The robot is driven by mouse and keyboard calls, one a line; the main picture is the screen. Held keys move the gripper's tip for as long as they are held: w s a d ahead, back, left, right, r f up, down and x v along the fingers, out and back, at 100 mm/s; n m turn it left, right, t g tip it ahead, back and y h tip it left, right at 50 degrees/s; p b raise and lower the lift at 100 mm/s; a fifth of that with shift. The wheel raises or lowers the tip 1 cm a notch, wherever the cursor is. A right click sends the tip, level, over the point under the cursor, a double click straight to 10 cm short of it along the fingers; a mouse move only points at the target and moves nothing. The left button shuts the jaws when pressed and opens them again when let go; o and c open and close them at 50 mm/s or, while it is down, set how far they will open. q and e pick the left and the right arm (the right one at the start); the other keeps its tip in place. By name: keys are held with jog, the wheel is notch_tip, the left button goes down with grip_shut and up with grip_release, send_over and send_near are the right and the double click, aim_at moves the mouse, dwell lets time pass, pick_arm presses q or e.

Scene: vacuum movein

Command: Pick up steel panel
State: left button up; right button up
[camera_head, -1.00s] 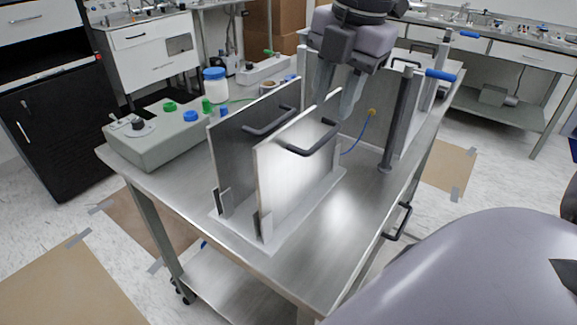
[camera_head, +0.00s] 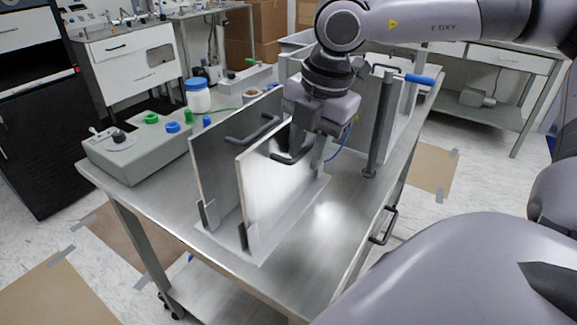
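Two steel panels stand upright and parallel in a slotted stand on the metal cart. The front panel (camera_head: 262,196) is bright and has a dark bar handle (camera_head: 286,158) near its top. The back panel (camera_head: 214,162) is darker and has a similar handle (camera_head: 252,132). My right gripper (camera_head: 310,146) points down at the far right end of the front panel, close to its handle. One finger shows just right of the panel; the other is partly hidden by the panel and handle. The fingers look apart, and contact cannot be made out. My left gripper is out of view.
A grey control box (camera_head: 140,152) with coloured knobs and a white jar (camera_head: 197,96) stand at the cart's left. The cart's front right top is clear.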

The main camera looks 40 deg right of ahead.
grip_shut()
dwell(1.2)
